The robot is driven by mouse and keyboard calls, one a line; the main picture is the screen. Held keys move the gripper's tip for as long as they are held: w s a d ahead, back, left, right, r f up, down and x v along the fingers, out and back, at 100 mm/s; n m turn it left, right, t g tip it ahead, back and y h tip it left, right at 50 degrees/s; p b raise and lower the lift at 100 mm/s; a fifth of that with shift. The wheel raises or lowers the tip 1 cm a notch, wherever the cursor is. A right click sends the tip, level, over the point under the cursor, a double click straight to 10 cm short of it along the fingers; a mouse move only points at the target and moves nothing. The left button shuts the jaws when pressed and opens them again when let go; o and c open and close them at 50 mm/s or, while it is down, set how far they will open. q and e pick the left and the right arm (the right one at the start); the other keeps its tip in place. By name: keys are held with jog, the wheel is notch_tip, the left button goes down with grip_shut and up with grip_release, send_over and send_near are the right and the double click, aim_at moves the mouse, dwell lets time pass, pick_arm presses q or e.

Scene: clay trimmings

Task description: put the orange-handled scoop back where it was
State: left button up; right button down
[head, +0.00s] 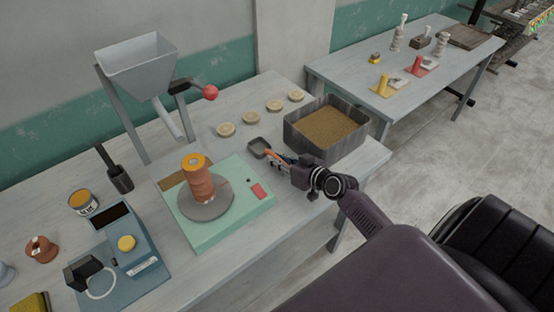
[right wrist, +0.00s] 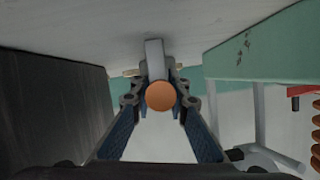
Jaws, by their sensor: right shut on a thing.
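The scoop has a small grey pan (head: 259,146) and an orange handle (head: 270,154). It shows in the head view between the green wheel base and the crate of brown material. My right gripper (head: 280,160) is shut on the orange handle, with the pan pointing away from it. In the right wrist view the round orange handle end (right wrist: 160,96) sits between the fingers, with the grey scoop (right wrist: 155,58) beyond. I cannot tell whether the scoop touches the table. My left gripper is not in view.
A grey crate (head: 298,140) of brown material stands close right of the scoop. A green base (head: 230,225) with a turntable and orange clay stack is left. Several pale discs (head: 250,117) lie behind. A hopper (head: 137,68) stands at the back left. Bare table lies around the scoop.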

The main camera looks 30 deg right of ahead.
jog(key=shift+f, duration=0.2)
jog(key=c, duration=1.8)
grip_release()
jog(key=shift+c, duration=0.2)
jog(key=shift+r, duration=0.2)
jog(key=shift+s, duration=0.1)
jog(key=b+v, duration=0.1)
jog(key=v, duration=0.9)
jog(key=shift+s+d, duration=0.1)
jog(key=shift+s, duration=0.15)
jog(key=shift+s+r+b, duration=0.35)
jog(key=shift+s+r, duration=0.05)
jog(key=shift+s, duration=0.15)
